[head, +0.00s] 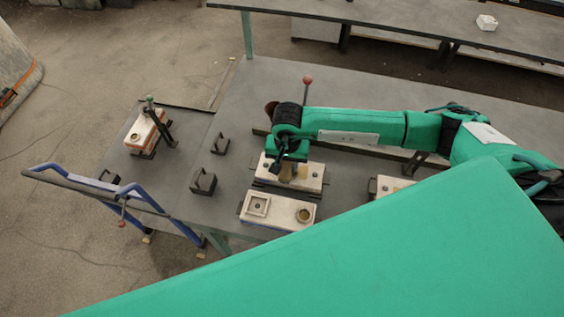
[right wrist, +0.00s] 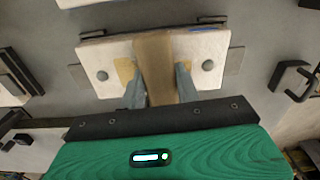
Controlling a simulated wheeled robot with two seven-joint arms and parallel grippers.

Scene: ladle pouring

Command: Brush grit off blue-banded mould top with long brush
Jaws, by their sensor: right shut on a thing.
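My right gripper (head: 288,168) is low over a pale mould (head: 313,181) on the grey table. In the right wrist view my right gripper (right wrist: 160,88) is shut on a flat tan piece, which I take to be the brush (right wrist: 154,62). The brush stands across the middle of that mould (right wrist: 110,60), hiding part of its top; I cannot tell whether it touches. The mould has a round dark stud near each end, and dark blue shows along its far edge. No grit can be made out. My left gripper is not in view.
Another pale mould (head: 283,212) with a square and a round recess lies in front. A third (head: 390,186) is partly hidden at right. Dark brackets (head: 203,181) stand at left. A blue-handled cart (head: 115,165) bears an orange-banded mould (head: 145,132).

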